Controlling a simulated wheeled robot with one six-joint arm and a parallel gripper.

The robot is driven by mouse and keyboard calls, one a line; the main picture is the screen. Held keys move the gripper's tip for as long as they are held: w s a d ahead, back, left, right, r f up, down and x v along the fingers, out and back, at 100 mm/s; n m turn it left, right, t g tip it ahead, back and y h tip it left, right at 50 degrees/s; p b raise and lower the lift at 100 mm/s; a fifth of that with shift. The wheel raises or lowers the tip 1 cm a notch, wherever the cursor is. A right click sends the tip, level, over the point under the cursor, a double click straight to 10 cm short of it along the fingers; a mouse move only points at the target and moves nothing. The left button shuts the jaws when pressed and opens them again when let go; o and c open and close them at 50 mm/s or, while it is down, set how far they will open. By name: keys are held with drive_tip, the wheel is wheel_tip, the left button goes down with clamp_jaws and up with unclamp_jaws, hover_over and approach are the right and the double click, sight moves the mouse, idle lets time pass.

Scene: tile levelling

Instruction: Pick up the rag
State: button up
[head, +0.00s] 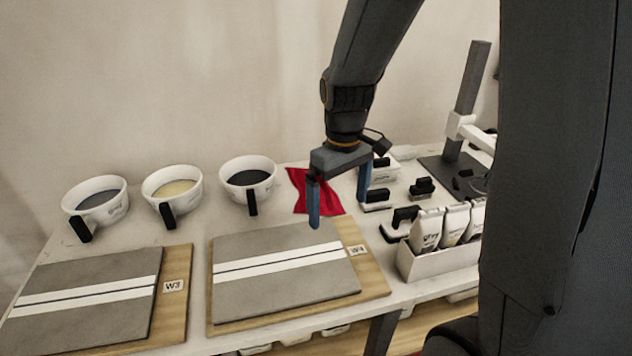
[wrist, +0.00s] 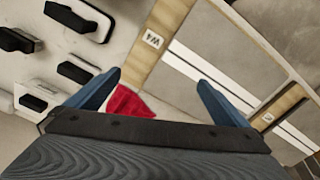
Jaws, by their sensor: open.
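The red rag (head: 318,190) lies crumpled flat on the white table, behind the tile board marked W4 and right of the rightmost bucket. It also shows in the wrist view (wrist: 127,102), partly hidden behind my gripper's body. My gripper (head: 339,208) has its two blue fingers spread apart and pointing down, with nothing between them. In the head view it hangs in front of the rag's right part, and the left finger covers some of it. In the wrist view the fingers of my gripper (wrist: 160,82) stand wide apart, with the rag near the left finger, apparently below it.
Three white buckets with black handles stand at the back left, the nearest to the rag being this bucket (head: 248,180). The W4 board (head: 376,277) lies in front. Black-handled tools (head: 402,222) and a box of bags (head: 437,264) are at right.

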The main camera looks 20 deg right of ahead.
drive_tip(key=w+n+p, duration=0.2)
drive_tip(key=w+n, duration=0.2)
drive_tip(key=w, duration=0.3)
drive_tip(key=w+n+p, duration=0.1)
drive_tip(key=w+n, duration=0.3)
drive_tip(key=w, duration=0.4)
drive_tip(key=w+n+p, duration=0.2)
drive_tip(key=w+n, duration=0.2)
drive_tip(key=w, duration=0.4)
drive_tip(key=shift+w+d+f+p, duration=0.15)
drive_tip(key=shift+w+d+p, duration=0.05)
drive_tip(key=shift+d+p, duration=0.15)
drive_tip(key=shift+w+f+n, duration=0.25)
drive_tip(key=shift+f+n, duration=0.05)
drive_tip(key=shift+f, duration=0.1)
drive_tip(key=shift+w+a+f+p, duration=0.15)
drive_tip(key=shift+f+p, duration=0.75)
drive_tip(key=shift+f, duration=0.9)
drive_tip(key=shift+w+a+f+p, duration=0.1)
drive_tip(key=shift+f+p, duration=0.8)
drive_tip(key=shift+f, duration=0.85)
drive_tip(key=c, duration=1.1)
